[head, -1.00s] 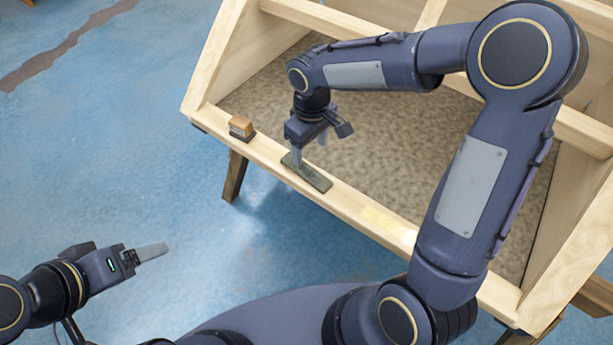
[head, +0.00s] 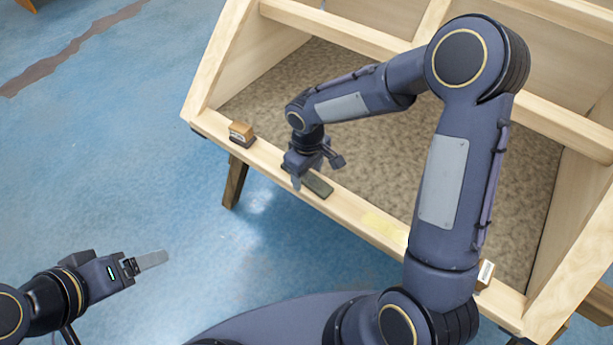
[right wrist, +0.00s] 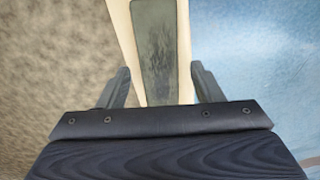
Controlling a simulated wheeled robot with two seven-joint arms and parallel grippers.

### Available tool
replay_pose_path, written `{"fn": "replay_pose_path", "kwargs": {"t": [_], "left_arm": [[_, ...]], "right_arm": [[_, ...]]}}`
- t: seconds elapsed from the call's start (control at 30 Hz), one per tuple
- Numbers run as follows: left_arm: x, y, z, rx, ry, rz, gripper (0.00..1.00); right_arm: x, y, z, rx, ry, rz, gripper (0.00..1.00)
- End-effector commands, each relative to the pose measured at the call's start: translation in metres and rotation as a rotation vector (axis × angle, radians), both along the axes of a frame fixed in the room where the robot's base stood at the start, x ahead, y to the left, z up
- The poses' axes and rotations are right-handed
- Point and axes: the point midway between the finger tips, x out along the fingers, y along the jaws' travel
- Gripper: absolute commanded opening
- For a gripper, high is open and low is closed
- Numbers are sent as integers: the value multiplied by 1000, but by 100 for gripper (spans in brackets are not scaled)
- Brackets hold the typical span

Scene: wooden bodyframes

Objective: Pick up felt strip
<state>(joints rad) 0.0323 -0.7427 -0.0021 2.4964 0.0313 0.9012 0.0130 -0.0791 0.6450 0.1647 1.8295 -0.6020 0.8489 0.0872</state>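The felt strip (head: 317,186) is a flat dark green-grey piece lying on the front wooden rail of the frame. In the right wrist view the felt strip (right wrist: 156,45) runs away from my gripper, with the fingers on either side of it. My right gripper (head: 309,178) points down at the strip, open, and covers its near-left part in the head view. In the right wrist view its fingers (right wrist: 160,88) stand apart with a gap to the strip on both sides.
The wooden frame (head: 215,122) has raised side walls and cross-bars around a carpet-like panel (head: 400,140). A small block with an orange-brown top (head: 241,133) stands on the rail left of the strip. Another small block (head: 485,274) is partly behind my right arm. A pale yellow patch (head: 382,223) marks the rail.

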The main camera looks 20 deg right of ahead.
Motion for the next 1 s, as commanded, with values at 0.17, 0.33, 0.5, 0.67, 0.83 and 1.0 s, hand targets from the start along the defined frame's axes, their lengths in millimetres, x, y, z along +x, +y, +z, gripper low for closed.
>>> {"fn": "replay_pose_path", "kwargs": {"t": [0.17, 0.33, 0.5, 0.67, 0.83, 1.0], "left_arm": [[0, 0, 0, 0, 0, 0, 77], [0, 0, 0, 0, 0, 0, 77], [0, 0, 0, 0, 0, 0, 77], [0, 0, 1, 0, 0, 0, 77], [0, 0, 4, 0, 0, 0, 77], [0, 0, 7, 0, 0, 0, 77]], "right_arm": [[0, 0, 0, 0, 0, 0, 36], [0, 0, 0, 0, 0, 0, 14], [0, 0, 0, 0, 0, 0, 14], [0, 0, 5, -1, -1, 0, 14], [1, 0, 23, -1, -3, -2, 14], [-6, 17, 53, 0, -5, 6, 14]]}}
